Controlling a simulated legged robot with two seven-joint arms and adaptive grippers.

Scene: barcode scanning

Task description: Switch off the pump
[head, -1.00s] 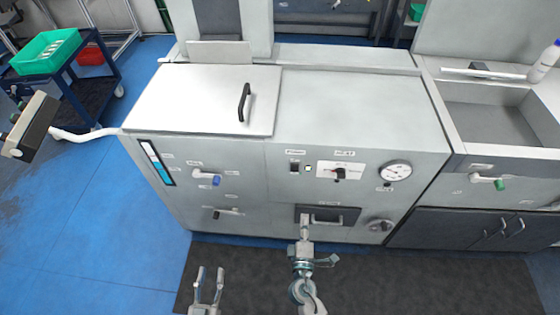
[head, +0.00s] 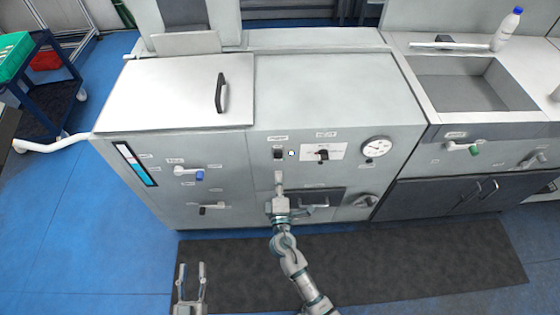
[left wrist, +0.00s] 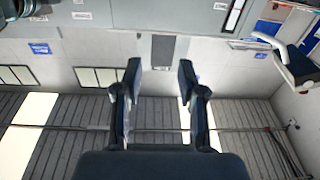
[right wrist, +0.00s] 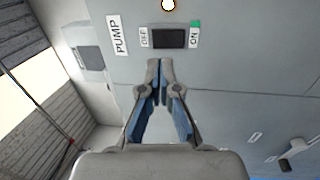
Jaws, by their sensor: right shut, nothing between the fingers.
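The pump switch (head: 278,153) is a small black rocker on the grey cabinet front. In the right wrist view the black rocker (right wrist: 171,38) sits between an OFF label (right wrist: 146,38) and an ON label (right wrist: 194,38), beside the PUMP label (right wrist: 117,36). A round lamp (right wrist: 168,4) near it looks lit. My right gripper (head: 279,175) is shut and empty, its tips just below the switch; in the right wrist view (right wrist: 160,65) contact cannot be told. My left gripper (head: 190,268) is open and empty, low in front of the cabinet.
The heat knob (head: 322,155) and a round gauge (head: 376,147) are right of the switch. A dark recessed handle (head: 318,198) lies below it. A blue-handled valve (head: 198,174) is to the left. A sink (head: 460,92) stands at right, a blue cart (head: 45,100) at far left.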

